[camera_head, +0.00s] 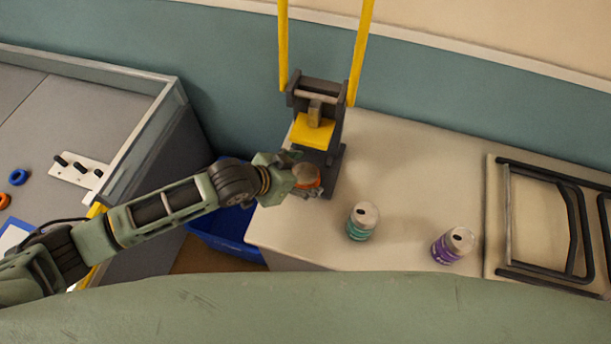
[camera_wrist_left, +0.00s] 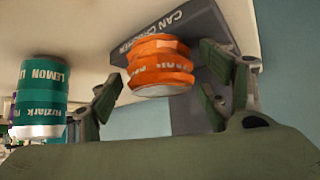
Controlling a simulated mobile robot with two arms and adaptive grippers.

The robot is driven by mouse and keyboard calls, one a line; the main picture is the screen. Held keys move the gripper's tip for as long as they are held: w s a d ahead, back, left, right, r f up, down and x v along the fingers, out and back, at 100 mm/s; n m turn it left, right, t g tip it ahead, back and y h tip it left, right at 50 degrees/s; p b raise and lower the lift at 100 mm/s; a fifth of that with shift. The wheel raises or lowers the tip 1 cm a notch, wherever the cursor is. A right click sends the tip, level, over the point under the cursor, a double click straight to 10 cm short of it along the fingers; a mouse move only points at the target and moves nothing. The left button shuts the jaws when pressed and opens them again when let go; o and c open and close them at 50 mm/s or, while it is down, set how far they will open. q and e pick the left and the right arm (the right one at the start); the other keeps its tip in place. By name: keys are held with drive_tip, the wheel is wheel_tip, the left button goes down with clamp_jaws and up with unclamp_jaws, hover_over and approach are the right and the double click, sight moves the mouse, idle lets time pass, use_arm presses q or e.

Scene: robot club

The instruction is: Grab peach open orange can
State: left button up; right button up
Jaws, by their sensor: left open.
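The orange can (camera_wrist_left: 160,68) looks crumpled and shortened in the left wrist view, with partly legible lettering. In the head view the orange can (camera_head: 314,184) is at the front of the can crusher, partly hidden by my gripper. My left gripper (camera_head: 303,174) is open, with its fingers on either side of the can. In the left wrist view its fingers show apart around the can, and I cannot tell whether either touches it. The dark can crusher (camera_head: 333,158), with a yellow block and long yellow handles, stands behind. My right gripper is not in view.
A teal lemon can (camera_head: 361,222) and a purple can (camera_head: 453,246) stand to the right on the pale table (camera_head: 400,170). Black metal frames (camera_head: 545,220) lie farther right. A blue bin (camera_head: 222,232) is below the table's left edge. A grey-walled table is at left.

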use_arm(q)
drive_tip(key=c, duration=0.9)
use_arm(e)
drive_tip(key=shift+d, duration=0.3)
use_arm(q)
drive_tip(key=shift+r, duration=0.15)
